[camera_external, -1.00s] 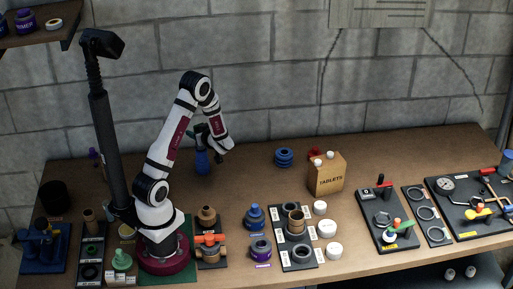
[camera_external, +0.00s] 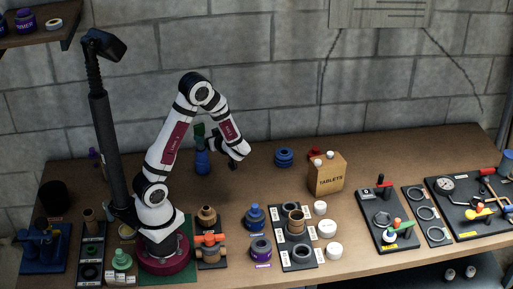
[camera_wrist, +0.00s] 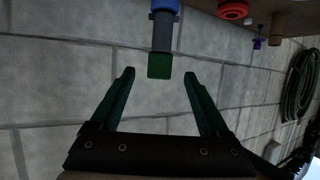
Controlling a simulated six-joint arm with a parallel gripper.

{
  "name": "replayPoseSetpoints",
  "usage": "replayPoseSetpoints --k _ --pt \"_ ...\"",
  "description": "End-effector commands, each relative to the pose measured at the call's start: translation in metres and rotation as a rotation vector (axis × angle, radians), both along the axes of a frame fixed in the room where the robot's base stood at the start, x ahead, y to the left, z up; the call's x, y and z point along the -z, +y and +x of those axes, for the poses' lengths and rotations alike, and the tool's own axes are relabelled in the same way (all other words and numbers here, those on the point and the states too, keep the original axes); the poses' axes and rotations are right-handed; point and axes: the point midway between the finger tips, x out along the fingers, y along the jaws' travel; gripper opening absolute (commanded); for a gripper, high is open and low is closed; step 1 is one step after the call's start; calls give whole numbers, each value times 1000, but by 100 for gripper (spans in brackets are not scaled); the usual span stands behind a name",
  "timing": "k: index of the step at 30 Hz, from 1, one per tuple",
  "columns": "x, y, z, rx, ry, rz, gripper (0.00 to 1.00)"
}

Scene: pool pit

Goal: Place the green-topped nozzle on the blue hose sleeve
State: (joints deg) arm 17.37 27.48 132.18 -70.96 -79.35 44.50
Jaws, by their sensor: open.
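The green-topped nozzle (camera_external: 199,131) stands upright near the back of the bench, partly behind my arm, with a blue lower part. In the wrist view its green block top (camera_wrist: 159,66), grey stem and blue part hang in from the upper edge, because the view is inverted. My gripper (camera_external: 235,165) is right of the nozzle. In the wrist view my gripper (camera_wrist: 159,74) is open and empty, its fingertips either side of the green top's line, not visibly touching it. A ribbed blue piece (camera_external: 284,157) stands at the back, right of my gripper; it may be the hose sleeve.
A tan tablets box (camera_external: 326,175) stands right of the ribbed blue piece. Dark fitting boards (camera_external: 298,262) and loose parts line the front. A red ring (camera_wrist: 233,10) and a green hose coil (camera_wrist: 300,85) show in the wrist view. The bench between my gripper and the blue piece is clear.

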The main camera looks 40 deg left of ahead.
Motion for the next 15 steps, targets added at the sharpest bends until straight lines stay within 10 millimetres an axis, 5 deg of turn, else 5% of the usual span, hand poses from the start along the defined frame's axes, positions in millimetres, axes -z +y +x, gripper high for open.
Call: replayPoseSetpoints --k 7,10,13,15 --pt "-4 -10 -2 10 0 -6 79" --pt "-8 -26 24 163 -19 -96 79" --pt "-24 -77 62 524 -20 -276 79" --pt "-38 -125 61 817 48 -384 79"
